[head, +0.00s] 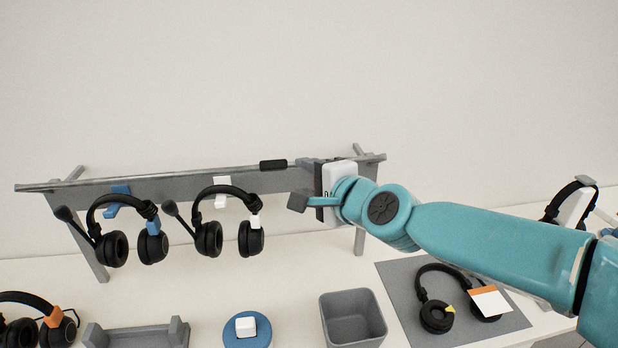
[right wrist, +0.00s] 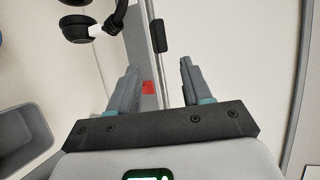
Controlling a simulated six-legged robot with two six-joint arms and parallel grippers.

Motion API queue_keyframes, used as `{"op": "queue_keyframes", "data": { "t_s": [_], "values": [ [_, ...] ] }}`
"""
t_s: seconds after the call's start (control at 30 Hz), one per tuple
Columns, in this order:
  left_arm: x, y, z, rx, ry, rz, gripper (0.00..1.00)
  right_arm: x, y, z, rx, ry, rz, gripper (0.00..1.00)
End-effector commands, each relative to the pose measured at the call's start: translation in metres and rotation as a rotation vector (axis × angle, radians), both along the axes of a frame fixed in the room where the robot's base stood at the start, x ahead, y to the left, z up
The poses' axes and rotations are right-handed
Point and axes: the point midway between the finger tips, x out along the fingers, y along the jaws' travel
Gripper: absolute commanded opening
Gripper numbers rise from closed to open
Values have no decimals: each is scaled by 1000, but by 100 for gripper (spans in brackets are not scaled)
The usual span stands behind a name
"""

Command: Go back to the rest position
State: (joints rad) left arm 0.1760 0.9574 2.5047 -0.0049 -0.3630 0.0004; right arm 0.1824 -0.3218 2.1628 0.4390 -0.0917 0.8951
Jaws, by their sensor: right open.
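My right gripper (head: 303,183) is raised at the right part of the grey headset rack, its arm coming in from the right. In the right wrist view its two grey fingers (right wrist: 157,78) are wide apart with nothing held between them. The rack rail (head: 165,190) passes behind the fingers in that view, and a small red patch (right wrist: 148,87) shows beside the left finger. I cannot tell how far the fingers are from the rail. My left gripper is not in view.
A blue-tagged headset (head: 117,248) and a white-tagged headset (head: 208,240) hang on the rack. Below stand a grey cradle (head: 135,337), a blue disc (head: 233,340) with a white block, and a grey bin (head: 352,318). A headset (head: 436,316) lies on a grey mat (head: 398,280) under my right arm.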

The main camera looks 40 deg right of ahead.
Motion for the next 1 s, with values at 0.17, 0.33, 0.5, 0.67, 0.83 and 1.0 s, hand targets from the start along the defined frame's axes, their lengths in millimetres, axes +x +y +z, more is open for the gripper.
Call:
{"op": "queue_keyframes", "data": {
  "t_s": [0.17, 0.33, 0.5, 0.67, 0.83, 1.0],
  "values": [
    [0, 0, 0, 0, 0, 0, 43, 0, 0, 0, 0, 0, 0, 49],
    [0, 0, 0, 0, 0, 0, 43, 1, 0, 0, -1, 1, 0, 49],
    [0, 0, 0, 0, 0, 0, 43, 17, 12, -44, -61, 101, 53, 49],
    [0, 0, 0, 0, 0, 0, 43, 38, 49, -161, -235, 343, 235, 49],
    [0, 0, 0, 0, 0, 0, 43, 21, 102, -294, -428, 584, 529, 49],
    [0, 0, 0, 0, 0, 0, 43, -38, 158, -407, -576, 755, 889, 49]
  ]
}}
